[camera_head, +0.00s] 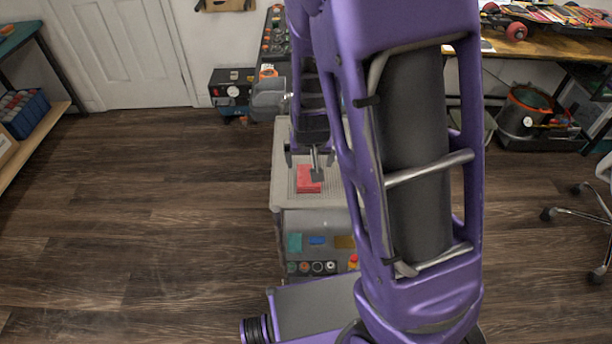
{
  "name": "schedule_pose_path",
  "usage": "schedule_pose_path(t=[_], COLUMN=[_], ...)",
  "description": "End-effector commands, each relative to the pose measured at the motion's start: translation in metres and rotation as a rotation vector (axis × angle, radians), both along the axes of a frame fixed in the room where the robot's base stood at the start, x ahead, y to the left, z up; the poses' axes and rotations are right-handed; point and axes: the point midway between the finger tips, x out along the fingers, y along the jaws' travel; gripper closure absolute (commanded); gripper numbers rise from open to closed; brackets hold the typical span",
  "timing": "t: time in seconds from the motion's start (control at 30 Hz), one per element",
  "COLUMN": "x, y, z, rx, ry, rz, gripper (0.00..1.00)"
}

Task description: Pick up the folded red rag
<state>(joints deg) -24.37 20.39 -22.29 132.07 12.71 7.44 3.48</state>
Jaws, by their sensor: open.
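The folded red rag (308,181) lies on the light grey top of a small cart (283,191), near the middle of the view. My gripper (309,172) points down just above the rag and partly covers its far side. Its jaws are apart, with one grey finger in front of the rag. I cannot tell whether the fingers touch the rag. My purple arm hides the right part of the cart top.
The cart front holds several coloured items and knobs (304,267). A workbench (540,48) with skateboards stands at the back right. An office chair (585,197) is at the right edge. A shelf with a blue bin (25,113) is at the left. The wooden floor (140,210) on the left is clear.

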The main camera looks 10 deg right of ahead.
Motion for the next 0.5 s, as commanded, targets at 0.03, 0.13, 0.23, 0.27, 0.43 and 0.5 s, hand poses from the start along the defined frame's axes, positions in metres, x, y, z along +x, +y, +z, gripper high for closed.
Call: schedule_pose_path(t=[0.03,0.13,0.23,0.27,0.43,0.5], x=[0.005,0.011,0.017,0.017,0.022,0.026], y=[-0.002,-0.003,-0.004,-0.004,-0.004,-0.005], z=[-0.015,-0.031,-0.041,-0.043,-0.052,-0.062], rx=[-0.001,0.001,-0.001,-0.001,0.0,0.0], ry=[0.001,0.002,-0.001,0.0,0.0,0.0], rz=[-0.004,-0.003,0.0,0.0,-0.001,-0.001], gripper=[0.0,0.0,0.0,0.0,0.0,0.0])
